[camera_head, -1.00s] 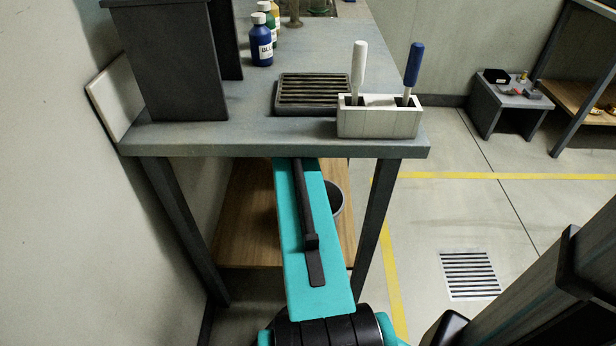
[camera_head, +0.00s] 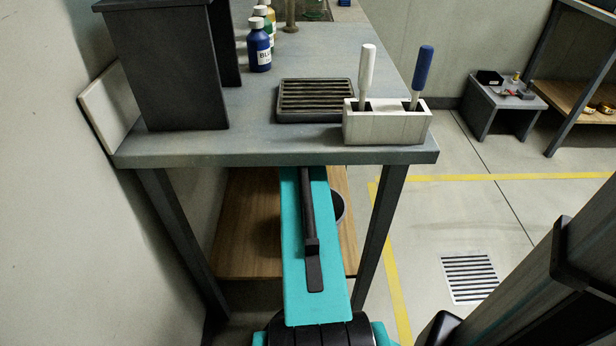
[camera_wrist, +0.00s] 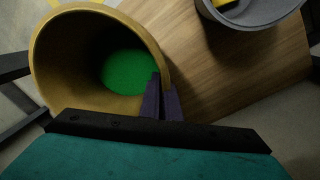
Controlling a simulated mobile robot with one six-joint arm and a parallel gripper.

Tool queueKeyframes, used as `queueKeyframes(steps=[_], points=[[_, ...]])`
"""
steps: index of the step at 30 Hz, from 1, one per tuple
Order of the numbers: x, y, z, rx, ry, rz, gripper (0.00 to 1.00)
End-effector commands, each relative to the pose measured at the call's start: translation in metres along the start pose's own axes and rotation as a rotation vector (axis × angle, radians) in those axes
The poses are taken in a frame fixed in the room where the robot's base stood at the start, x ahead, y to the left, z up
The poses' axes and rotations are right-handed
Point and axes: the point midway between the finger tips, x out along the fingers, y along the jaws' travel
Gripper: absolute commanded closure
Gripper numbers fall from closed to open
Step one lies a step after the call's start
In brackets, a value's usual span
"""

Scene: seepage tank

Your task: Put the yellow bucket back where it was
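The yellow bucket (camera_wrist: 50,62) shows in the wrist view with its open mouth towards the camera and a green patch (camera_wrist: 128,73) inside. My gripper (camera_wrist: 161,102) has its two dark fingers close together at the right side of the bucket's rim, one inside and one outside, pinching the wall. The bucket overlaps the left edge of the wooden lower shelf (camera_wrist: 225,75) in this view; I cannot tell whether it rests on anything. In the head view the bucket and gripper are hidden behind my arm and the bench top.
A grey bucket (camera_wrist: 265,17) stands on the shelf, right of the yellow one; its rim shows in the head view (camera_head: 338,206). The bench top (camera_head: 270,158) is above my arm. A bench leg (camera_head: 378,230) is on the right, a wall (camera_head: 50,200) on the left.

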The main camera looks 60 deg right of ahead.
Motion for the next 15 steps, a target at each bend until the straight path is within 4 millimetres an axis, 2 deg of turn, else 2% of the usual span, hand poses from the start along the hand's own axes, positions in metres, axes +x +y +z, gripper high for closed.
queueKeyframes(steps=[9, 15], points=[[0.038, -0.003, 0.000, 0.000, 0.000, 0.001, 1.00], [0.042, -0.004, 0.000, 0.000, 0.001, 0.002, 1.00]])
